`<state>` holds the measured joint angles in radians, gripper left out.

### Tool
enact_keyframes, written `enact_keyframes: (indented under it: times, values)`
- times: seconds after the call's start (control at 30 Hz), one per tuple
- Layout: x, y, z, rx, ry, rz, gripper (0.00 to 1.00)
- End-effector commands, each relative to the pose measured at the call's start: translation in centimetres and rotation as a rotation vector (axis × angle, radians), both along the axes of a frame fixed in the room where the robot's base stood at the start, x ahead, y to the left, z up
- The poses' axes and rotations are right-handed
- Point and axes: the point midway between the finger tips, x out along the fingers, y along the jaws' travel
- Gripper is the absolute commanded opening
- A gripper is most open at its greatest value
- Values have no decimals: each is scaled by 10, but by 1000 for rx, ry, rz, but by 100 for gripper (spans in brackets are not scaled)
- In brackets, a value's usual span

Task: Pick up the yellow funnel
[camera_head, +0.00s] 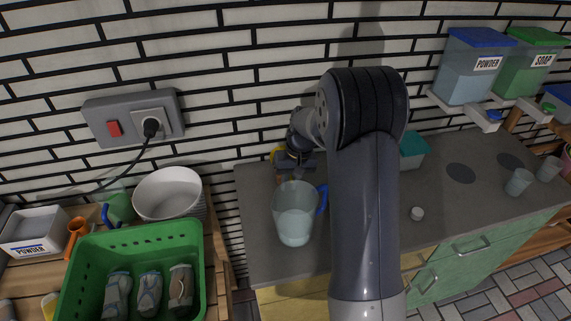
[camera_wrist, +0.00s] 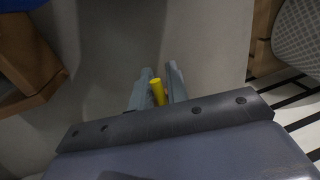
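The yellow funnel shows in the wrist view as a narrow yellow piece (camera_wrist: 158,92) between the two fingers of my gripper (camera_wrist: 160,78). The fingers are close in on both sides of it and look shut on it. The rest of the funnel is hidden. In the head view a small patch of yellow (camera_head: 277,154) shows beside my gripper (camera_head: 283,167), at the back of the grey counter by the tiled wall. I cannot tell whether the funnel touches the counter.
A clear jug (camera_head: 295,217) with a blue handle stands in front of my gripper on the counter (camera_head: 262,262). A white basket (camera_head: 168,193) and a green crate (camera_head: 140,243) are to the left. A teal-lidded box (camera_head: 413,152) and a small white cap (camera_head: 417,213) are to the right.

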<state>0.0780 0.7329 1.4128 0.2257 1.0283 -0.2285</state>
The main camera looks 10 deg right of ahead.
Motion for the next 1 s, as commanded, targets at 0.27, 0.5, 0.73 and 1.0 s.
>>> enact_keyframes:
  times: [0.27,0.5,0.73,1.0]
  values:
    - [0,0,0,0,0,0,0]
    - [0,0,3,0,-1,0,0]
    - [1,0,39,-1,-6,0,0]
    - [1,1,89,0,-4,-2,0]
